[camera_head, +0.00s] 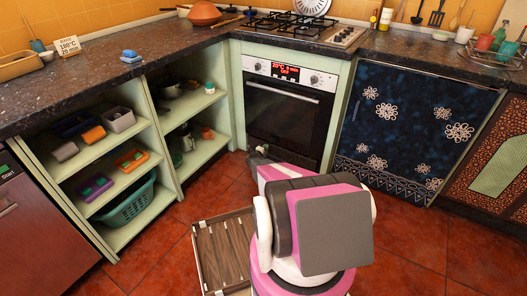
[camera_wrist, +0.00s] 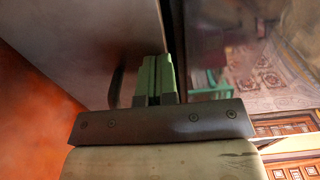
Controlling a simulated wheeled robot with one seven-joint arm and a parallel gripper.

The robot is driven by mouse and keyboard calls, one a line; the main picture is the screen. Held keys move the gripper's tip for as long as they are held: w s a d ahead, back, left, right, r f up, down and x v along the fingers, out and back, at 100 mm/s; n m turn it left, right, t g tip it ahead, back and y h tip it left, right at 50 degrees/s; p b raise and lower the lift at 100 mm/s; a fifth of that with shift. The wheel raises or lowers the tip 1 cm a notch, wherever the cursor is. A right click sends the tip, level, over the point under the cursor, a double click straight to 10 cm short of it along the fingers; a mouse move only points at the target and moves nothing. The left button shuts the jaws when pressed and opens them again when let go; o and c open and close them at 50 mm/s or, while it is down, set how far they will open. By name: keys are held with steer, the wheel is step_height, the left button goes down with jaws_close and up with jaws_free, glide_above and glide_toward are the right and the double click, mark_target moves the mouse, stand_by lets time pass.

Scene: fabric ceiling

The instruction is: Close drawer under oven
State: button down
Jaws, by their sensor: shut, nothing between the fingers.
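The oven (camera_head: 288,108) is built into the counter in the head view, with a dark glass door and a lit red display. The area under its door is largely hidden by my arm, so I cannot tell how far the drawer there is open. In the wrist view my gripper (camera_wrist: 155,75) has green fingers pressed together with nothing between them. They point toward the edge between a plain grey panel (camera_wrist: 90,35) and a dark reflective surface (camera_wrist: 225,45). I cannot tell whether they touch either one. In the head view the fingers are mostly hidden.
A wooden slatted, tray-like object (camera_head: 224,252) is low on the left of my arm. Open shelves (camera_head: 125,175) with bins stand left of the oven. A blue flowered cabinet front (camera_head: 410,130) stands to the right. Red floor tiles (camera_head: 410,250) are clear at the right.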

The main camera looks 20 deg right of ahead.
steer(key=shift+w+d, duration=0.15)
steer(key=x, duration=0.4)
steer(key=shift+w+d, duration=0.25)
steer(key=shift+w, duration=0.1)
steer(key=v, duration=1.5)
steer(key=s+a+r+m+g+y, duration=0.3)
steer(key=s+r+m+g, duration=0.6)
steer(key=s+r+m, duration=1.1)
steer(key=s+a+r+m+g+y, duration=0.2)
steer(key=s+a+r+m+y, duration=0.9)
steer(key=s+a+r+m, duration=1)
steer(key=s+m, duration=0.2)
steer(key=shift+s+m, duration=0.2)
steer(key=shift+m, duration=0.1)
